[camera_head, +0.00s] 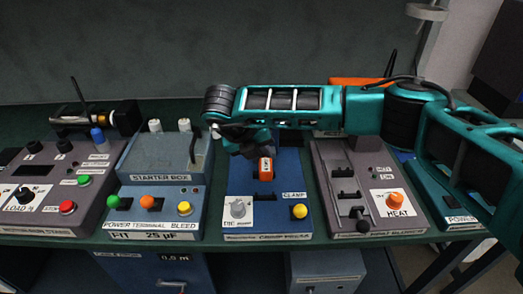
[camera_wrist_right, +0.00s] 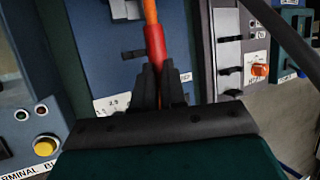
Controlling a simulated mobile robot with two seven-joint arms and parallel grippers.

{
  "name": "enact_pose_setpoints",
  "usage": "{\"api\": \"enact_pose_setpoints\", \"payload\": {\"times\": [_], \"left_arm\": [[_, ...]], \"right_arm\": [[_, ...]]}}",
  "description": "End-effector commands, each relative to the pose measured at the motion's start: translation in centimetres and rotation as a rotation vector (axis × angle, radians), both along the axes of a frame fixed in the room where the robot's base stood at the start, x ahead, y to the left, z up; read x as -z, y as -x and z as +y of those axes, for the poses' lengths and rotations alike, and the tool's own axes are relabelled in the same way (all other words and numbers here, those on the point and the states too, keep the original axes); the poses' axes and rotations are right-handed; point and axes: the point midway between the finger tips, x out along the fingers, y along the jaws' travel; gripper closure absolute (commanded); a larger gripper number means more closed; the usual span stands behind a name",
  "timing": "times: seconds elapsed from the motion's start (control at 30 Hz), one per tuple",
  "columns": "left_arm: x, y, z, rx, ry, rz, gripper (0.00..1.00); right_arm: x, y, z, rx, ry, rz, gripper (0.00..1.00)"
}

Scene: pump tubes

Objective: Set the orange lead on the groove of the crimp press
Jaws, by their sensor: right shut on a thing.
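The crimp press appears to be the blue box (camera_head: 270,216) in the middle of the bench, with a grey dial, a yellow button and a CLAMP label. My right gripper (camera_head: 248,143) is over its upper part. In the right wrist view the gripper (camera_wrist_right: 152,72) is shut on the orange lead (camera_wrist_right: 153,42), whose thicker red-orange part sits between the fingers. The lead runs up out of that view over the blue panel. An orange piece (camera_head: 265,168) below the gripper in the head view looks like part of it. I cannot tell whether it touches the press. The groove is not clearly visible.
The blue starter box (camera_head: 155,194) stands left of the press, with a grey box (camera_head: 82,205) beyond it. A grey heater box (camera_head: 365,190) with an orange HEAT knob (camera_head: 394,200) stands close on the right. My right arm crosses above the heater box.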

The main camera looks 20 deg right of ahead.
Motion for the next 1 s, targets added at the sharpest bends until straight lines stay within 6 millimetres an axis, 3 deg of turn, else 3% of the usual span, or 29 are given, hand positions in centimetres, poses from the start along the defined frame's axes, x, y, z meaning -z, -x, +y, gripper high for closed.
{"api": "enact_pose_setpoints", "payload": {"times": [1.0], "left_arm": [[5.2,-0.3,0.0,0.001,-0.001,-0.004,0.57]], "right_arm": [[5.5,0.0,0.1,-0.008,0.026,0.003,1.0]]}}
